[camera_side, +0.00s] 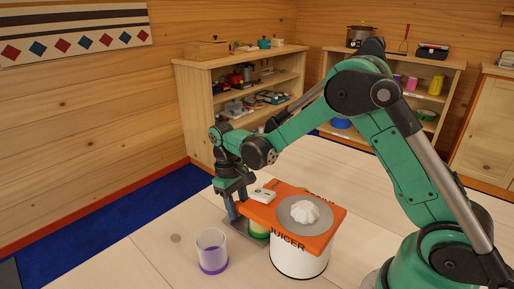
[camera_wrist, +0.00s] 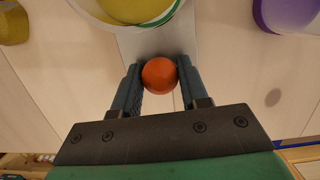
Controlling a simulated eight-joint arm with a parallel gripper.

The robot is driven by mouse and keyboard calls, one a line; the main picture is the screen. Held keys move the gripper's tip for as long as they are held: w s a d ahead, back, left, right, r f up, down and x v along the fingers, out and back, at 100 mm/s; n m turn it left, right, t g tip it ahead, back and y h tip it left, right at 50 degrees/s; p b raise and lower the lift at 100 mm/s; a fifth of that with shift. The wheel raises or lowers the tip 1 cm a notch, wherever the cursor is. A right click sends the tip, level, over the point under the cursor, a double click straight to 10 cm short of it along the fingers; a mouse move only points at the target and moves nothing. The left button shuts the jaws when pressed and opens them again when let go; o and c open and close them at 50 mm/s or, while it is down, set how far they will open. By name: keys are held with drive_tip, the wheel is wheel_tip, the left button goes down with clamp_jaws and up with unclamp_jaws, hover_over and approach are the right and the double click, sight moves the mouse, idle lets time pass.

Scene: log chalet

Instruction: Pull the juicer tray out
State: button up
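The juicer has a white round body (camera_side: 300,262), an orange top plate (camera_side: 318,243) lettered JUICER, and a grey disc (camera_side: 291,221) with a white reamer. Its flat grey tray (camera_side: 242,223) shows at the body's left, low by the table. In the wrist view the grey tray (camera_wrist: 187,32) runs up from an orange ball knob (camera_wrist: 159,74). My gripper (camera_wrist: 160,77) has one finger on each side of the knob, with no clear gap on either side. In the side view my gripper (camera_side: 231,208) points down at the tray's outer end, and the knob is hidden.
A clear cup with a purple base (camera_side: 212,256) stands on the table close to the tray's left. A green-and-yellow container (camera_side: 258,230) sits under the orange plate. A white block (camera_side: 263,195) is near the plate's back corner. Shelves (camera_side: 244,97) stand far behind.

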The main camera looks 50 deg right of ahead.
clamp_jaws()
drive_tip(key=shift+w+a, duration=0.15)
drive_tip(key=shift+w, duration=3.9)
drive_tip(key=o, duration=0.9)
unclamp_jaws()
drive_tip(key=shift+r, duration=0.1)
drive_tip(key=shift+r, duration=2.9)
drive_tip(key=shift+r, duration=0.1)
